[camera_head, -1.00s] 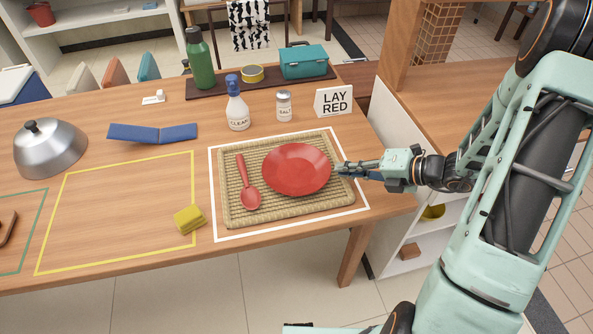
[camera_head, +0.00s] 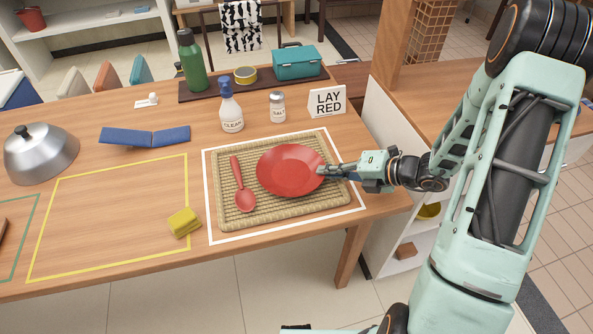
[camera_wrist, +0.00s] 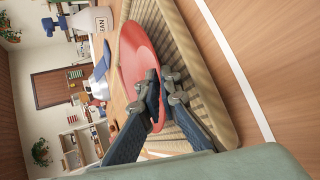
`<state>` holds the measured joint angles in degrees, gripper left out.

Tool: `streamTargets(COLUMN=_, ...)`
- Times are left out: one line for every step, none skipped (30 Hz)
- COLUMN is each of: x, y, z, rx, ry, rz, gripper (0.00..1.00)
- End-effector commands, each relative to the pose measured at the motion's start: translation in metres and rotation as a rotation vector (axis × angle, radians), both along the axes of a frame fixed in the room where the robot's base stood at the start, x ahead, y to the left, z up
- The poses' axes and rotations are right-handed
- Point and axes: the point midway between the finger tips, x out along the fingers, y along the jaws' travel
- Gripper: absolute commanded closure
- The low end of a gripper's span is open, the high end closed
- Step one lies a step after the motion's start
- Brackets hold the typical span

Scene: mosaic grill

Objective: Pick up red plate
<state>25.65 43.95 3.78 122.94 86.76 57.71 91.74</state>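The red plate (camera_head: 288,168) rests over the woven tray (camera_head: 228,220), right of a red spoon (camera_head: 240,184). My gripper (camera_head: 324,171) reaches in from the right and is at the plate's right rim. In the wrist view the plate (camera_wrist: 135,62) stands edge-on along the picture. Its rim passes between the two fingertips of my gripper (camera_wrist: 161,88), which are drawn close together on it. One finger covers part of the plate's upper face. I see no clear gap lifting the plate off the tray.
A white outline surrounds the tray. A spray bottle (camera_head: 231,112), a salt shaker (camera_head: 277,107) and a "LAY RED" sign (camera_head: 327,101) stand behind it. A yellow sponge (camera_head: 184,222) lies left. The yellow-outlined area (camera_head: 110,215) is mostly bare.

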Motion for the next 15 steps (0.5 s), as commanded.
streamTargets(x=0.0, y=0.0, z=0.0, rx=0.001, ry=0.0, rz=0.0, gripper=1.0)
streamTargets(x=0.0, y=0.0, z=0.0, rx=0.001, ry=0.0, rz=0.0, gripper=1.0)
streamTargets(x=0.0, y=0.0, z=0.001, rx=0.001, ry=0.0, rz=0.0, gripper=1.0)
streamTargets(x=0.0, y=0.0, z=0.001, rx=0.001, ry=0.0, rz=0.0, gripper=1.0)
streamTargets(x=0.0, y=0.0, z=0.002, rx=0.001, ry=-0.001, rz=0.001, gripper=1.0)
streamTargets(x=0.0, y=0.0, z=0.004, rx=0.001, ry=-0.001, rz=0.001, gripper=1.0)
streamTargets(x=0.0, y=0.0, z=0.005, rx=0.001, ry=-0.001, rz=0.001, gripper=1.0)
streamTargets(x=0.0, y=0.0, z=0.007, rx=0.001, ry=-0.001, rz=0.001, gripper=1.0)
streamTargets(x=0.0, y=0.0, z=0.011, rx=0.0, ry=-0.002, rz=0.001, gripper=1.0)
streamTargets(x=0.0, y=0.0, z=0.014, rx=0.0, ry=-0.003, rz=0.001, gripper=1.0)
streamTargets(x=0.001, y=0.0, z=0.018, rx=0.0, ry=-0.003, rz=0.001, gripper=1.0)
streamTargets(x=0.001, y=0.0, z=0.024, rx=0.0, ry=-0.003, rz=-0.001, gripper=1.0)
streamTargets(x=0.001, y=0.0, z=0.03, rx=0.0, ry=-0.004, rz=0.0, gripper=1.0)
streamTargets(x=0.001, y=0.0, z=0.036, rx=-0.001, ry=-0.005, rz=0.001, gripper=1.0)
streamTargets(x=-0.006, y=0.0, z=0.042, rx=-0.001, ry=-0.003, rz=-0.001, gripper=1.0)
